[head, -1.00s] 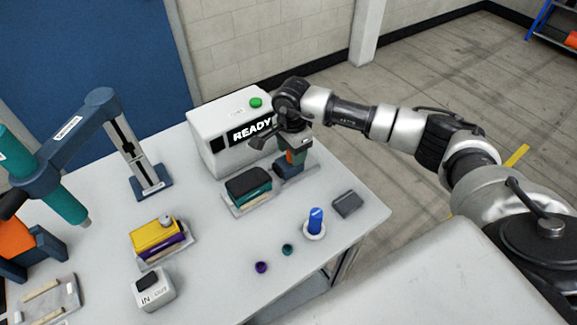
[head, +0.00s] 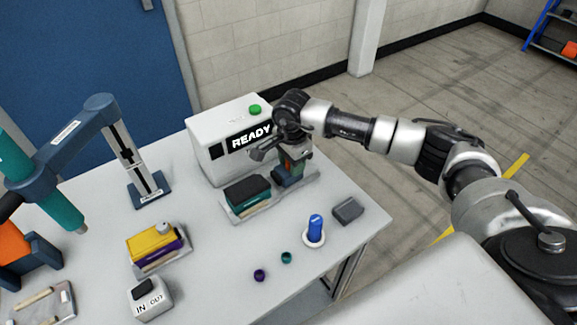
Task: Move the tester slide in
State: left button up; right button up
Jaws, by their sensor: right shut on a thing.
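The tester is a white box (head: 205,170) with a lit READY display and a green button on top. In front of it lies a light grey rail plate (head: 238,216). A teal and black block (head: 247,192) sits at its left end. A dark blue slide piece (head: 288,177) with teal and orange parts stands at its right end, beside the tester's front right corner. My right gripper (head: 292,150) points down and is shut on the upper part of this piece; its fingertips are largely hidden. My left gripper is out of view.
A blue plunger (head: 315,228) in a white ring, a grey block (head: 347,210) and two small cups stand in front right. At left are a yellow and purple block (head: 155,243), an IN/OUT switch box (head: 151,297) and a blue press stand (head: 148,190). The table's centre is clear.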

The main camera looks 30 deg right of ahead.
jog(key=shift+s+a+f, duration=0.15)
jog(key=shift+f, duration=0.25)
jog(key=shift+s+a, duration=0.15)
jog(key=shift+a, duration=0.8)
